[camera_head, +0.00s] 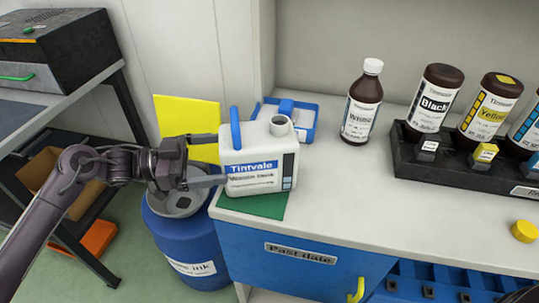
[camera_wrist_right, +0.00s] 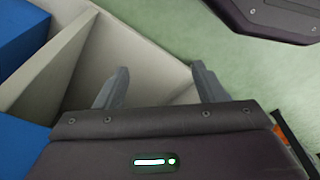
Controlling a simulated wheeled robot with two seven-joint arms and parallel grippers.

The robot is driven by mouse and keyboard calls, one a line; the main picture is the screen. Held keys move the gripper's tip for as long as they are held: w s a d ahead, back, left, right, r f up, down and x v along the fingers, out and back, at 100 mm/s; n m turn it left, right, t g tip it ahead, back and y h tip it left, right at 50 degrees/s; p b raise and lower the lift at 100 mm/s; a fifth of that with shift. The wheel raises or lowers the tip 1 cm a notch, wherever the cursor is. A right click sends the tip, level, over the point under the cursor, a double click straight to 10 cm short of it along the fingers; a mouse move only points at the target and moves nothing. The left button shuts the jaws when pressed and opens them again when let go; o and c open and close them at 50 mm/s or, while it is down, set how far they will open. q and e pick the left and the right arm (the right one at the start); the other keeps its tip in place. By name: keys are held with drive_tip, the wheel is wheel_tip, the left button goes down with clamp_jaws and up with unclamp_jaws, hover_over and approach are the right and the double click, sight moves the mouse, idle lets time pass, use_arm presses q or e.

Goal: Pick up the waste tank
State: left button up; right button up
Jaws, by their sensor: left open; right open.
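The waste tank (camera_head: 258,165) is a white jug with a blue handle, a blue label and an open round neck. It stands upright on a green mat (camera_head: 262,206) at the left end of the counter in the head view. My left gripper (camera_head: 222,160) is open at the tank's left side, its two fingers pointing right toward it. One finger is near the back edge and the other near the front; I cannot tell whether they touch. My right gripper (camera_wrist_right: 160,84) is open and empty in the right wrist view, above a pale shelf edge and the green floor.
A blue waste-ink drum (camera_head: 190,240) stands on the floor below my left gripper. A yellow panel (camera_head: 185,118) is behind the gripper. A blue-and-white tray (camera_head: 296,112) and a brown bottle (camera_head: 361,105) stand behind and right of the tank. A black rack (camera_head: 440,165) stands farther right.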

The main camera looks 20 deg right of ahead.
sight(246, 153)
use_arm(q)
drive_tip(key=d, duration=0.3)
drive_tip(key=s+d+p, duration=0.1)
drive_tip(key=d, duration=0.3)
drive_tip(key=shift+s+r, duration=0.15)
drive_tip(key=shift+a, duration=0.1)
use_arm(e)
drive_tip(key=shift+s+d+f, duration=0.25)
drive_tip(key=shift+s+f, duration=0.1)
drive_tip(key=shift+f, duration=0.3)
drive_tip(key=shift+s+d+f, duration=0.2)
drive_tip(key=shift+s+f, duration=0.1)
drive_tip(key=shift+f, duration=0.3)
use_arm(q)
drive_tip(key=shift+c, duration=0.3)
drive_tip(key=c, duration=1)
drive_tip(key=shift+r, duration=0.1)
drive_tip(key=shift+c, duration=0.7)
